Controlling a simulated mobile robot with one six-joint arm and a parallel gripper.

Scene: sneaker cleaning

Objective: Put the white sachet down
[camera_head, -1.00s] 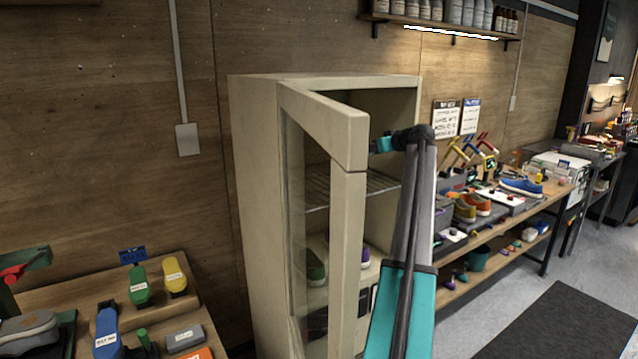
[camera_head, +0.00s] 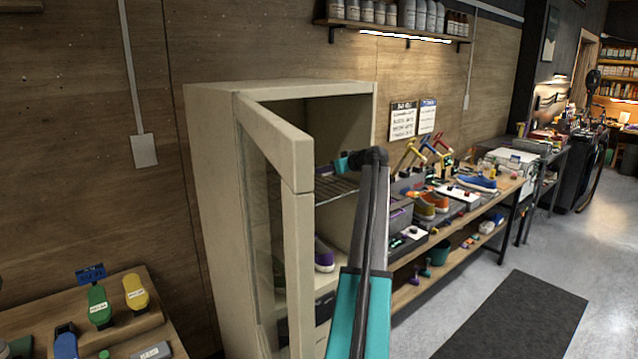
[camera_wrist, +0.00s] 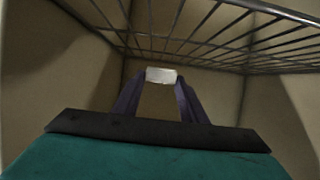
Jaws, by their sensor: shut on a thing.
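The white sachet (camera_wrist: 161,75) is between the fingertips of my gripper (camera_wrist: 161,84) in the wrist view. The purple fingers are shut on it, and it hangs clear of any surface I can make out. In the head view my gripper (camera_head: 325,170) reaches into the open beige cabinet (camera_head: 213,180), near the wire rack (camera_head: 337,189). The sachet cannot be made out there. The rack also crosses the top of the wrist view (camera_wrist: 215,40), with plain cabinet walls around.
The cabinet's glass door (camera_head: 300,250) stands open to the left of my arm. A workbench (camera_head: 450,215) with shoes and tools stands to the right. A dark mat (camera_head: 515,315) lies on the open floor.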

